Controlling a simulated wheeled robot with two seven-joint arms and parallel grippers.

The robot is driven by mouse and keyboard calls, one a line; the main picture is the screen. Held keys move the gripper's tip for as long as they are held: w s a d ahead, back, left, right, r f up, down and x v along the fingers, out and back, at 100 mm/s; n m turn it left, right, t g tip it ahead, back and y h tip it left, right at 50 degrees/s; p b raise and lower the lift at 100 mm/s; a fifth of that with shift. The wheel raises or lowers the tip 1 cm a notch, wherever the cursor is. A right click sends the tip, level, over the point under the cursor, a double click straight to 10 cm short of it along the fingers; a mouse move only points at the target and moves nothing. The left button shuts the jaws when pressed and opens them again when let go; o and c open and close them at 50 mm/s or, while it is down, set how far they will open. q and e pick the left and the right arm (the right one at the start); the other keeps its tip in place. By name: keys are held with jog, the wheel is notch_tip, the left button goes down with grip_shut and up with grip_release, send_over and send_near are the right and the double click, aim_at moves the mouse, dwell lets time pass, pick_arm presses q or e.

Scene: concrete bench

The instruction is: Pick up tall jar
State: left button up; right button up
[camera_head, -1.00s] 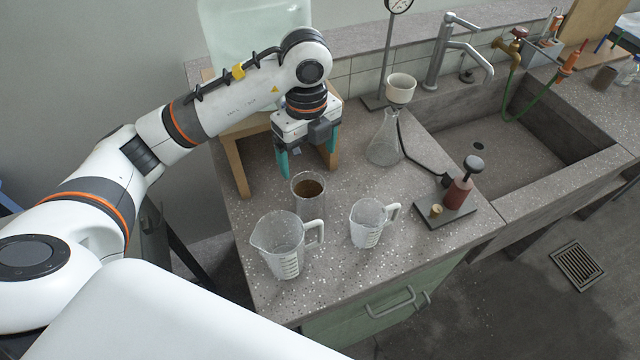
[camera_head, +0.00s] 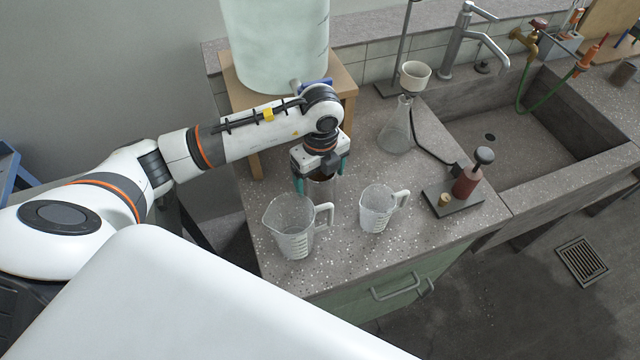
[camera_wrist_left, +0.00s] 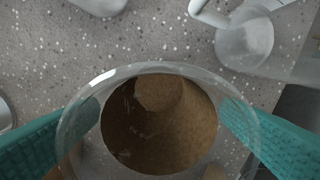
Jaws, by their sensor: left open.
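The tall jar (camera_head: 321,188) is a clear glass cylinder with brown contents, upright on the bench and partly hidden under my left gripper in the head view. My left gripper (camera_head: 320,186) is open above and around it, its teal fingers on either side of the jar. In the left wrist view the jar's round rim (camera_wrist_left: 160,72) and brown contents (camera_wrist_left: 160,125) lie between the two teal fingers (camera_wrist_left: 160,135). Whether the fingers touch the glass is hard to tell. My right gripper is out of view.
A large measuring jug (camera_head: 291,232) and a smaller one (camera_head: 376,212) stand close in front of the jar. A wooden stand (camera_head: 343,84) with a big container (camera_head: 275,45) is behind.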

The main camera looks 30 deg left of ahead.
pick_arm(q)
jog(key=shift+c, duration=0.2)
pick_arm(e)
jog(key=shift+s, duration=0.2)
pick_arm(q)
jog(key=c, duration=1.1)
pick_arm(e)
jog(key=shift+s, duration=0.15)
pick_arm(q)
jog(key=shift+r, duration=0.15)
